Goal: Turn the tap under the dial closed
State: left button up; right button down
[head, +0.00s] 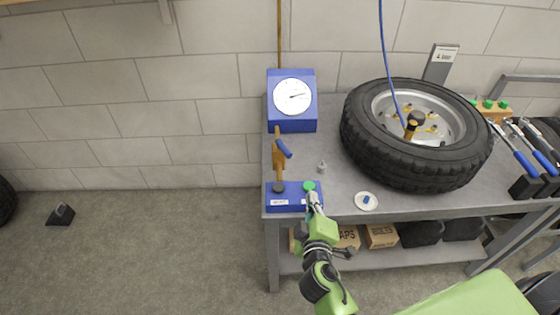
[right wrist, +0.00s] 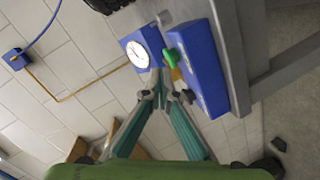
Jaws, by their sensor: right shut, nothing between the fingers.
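The dial (head: 292,97) is a white round gauge on a blue box at the back left of the bench; it also shows in the right wrist view (right wrist: 138,55). Below it, the tap has a blue lever (head: 284,149) on a brass pipe (head: 279,173). The lever lies slantwise, pointing down and right. My right gripper (head: 314,196) is shut and empty, at the green button (head: 309,185) on a blue control box (head: 292,196), below and right of the lever. Whether it touches the button is unclear. In the right wrist view my fingers (right wrist: 160,90) partly hide the tap area. My left gripper is not in view.
A tyre on its rim (head: 417,135) lies on the grey bench (head: 335,206), with a blue hose (head: 388,55) running up from it. A white dish (head: 366,201) and a small metal cap (head: 322,167) lie nearby. Tools stand at the right.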

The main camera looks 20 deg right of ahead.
aim_at(284, 150)
jog(key=w+a+r+n+t+y, duration=0.1)
jog(key=a+n, duration=0.1)
jog(key=a, duration=0.1)
jog(key=w+a+r+n+t+y, duration=0.1)
jog(key=w+a+n, duration=0.1)
jog(key=w+a+r+n+t+y, duration=0.1)
jog(key=w+a+n, duration=0.1)
jog(key=a, duration=0.1)
jog(key=shift+w+a+r+n+y, duration=0.1)
jog(key=shift+a+r+n+y, duration=0.2)
jog(key=shift+a+r+n, duration=0.1)
jog(key=w+d, duration=0.1)
jog(key=w, duration=0.2)
jog(key=w+d+f, duration=0.1)
jog(key=w, duration=0.2)
jog(key=w+d, duration=0.1)
jog(key=w, duration=0.3)
jog(key=shift+d+f, duration=0.2)
jog(key=shift+d, duration=0.1)
jog(key=shift+d+f, duration=0.1)
jog(key=shift+d, duration=0.6)
